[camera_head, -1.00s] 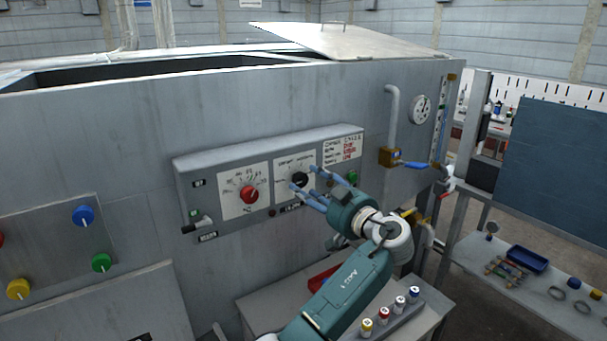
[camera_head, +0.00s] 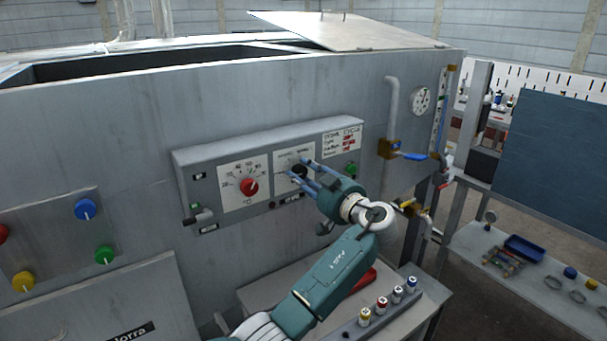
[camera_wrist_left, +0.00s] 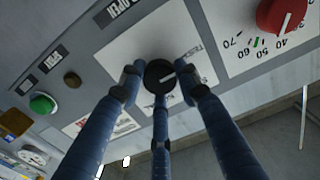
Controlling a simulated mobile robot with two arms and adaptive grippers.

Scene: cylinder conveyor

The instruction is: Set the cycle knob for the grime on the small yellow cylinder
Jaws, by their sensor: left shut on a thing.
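The cycle knob is a black dial (camera_wrist_left: 159,76) with a white pointer line, on a white plate of the machine's control panel (camera_head: 225,163). In the head view the knob (camera_head: 299,171) is partly covered by my fingers. My left gripper (camera_head: 305,172) reaches it from the right, its blue fingers around the knob and shut on it. In the left wrist view the fingers (camera_wrist_left: 160,90) close in on the knob from several sides. The small yellow cylinder cannot be made out for certain; a yellow-topped bottle (camera_head: 365,316) stands in a row at the front. My right gripper is not in view.
A red temperature knob (camera_head: 249,187) sits left of the cycle knob. A green button (camera_head: 350,170) and a written card (camera_head: 341,143) are to its right. A pipe with a blue-handled valve (camera_head: 408,156) stands further right. A bench (camera_head: 425,315) with several capped bottles is below.

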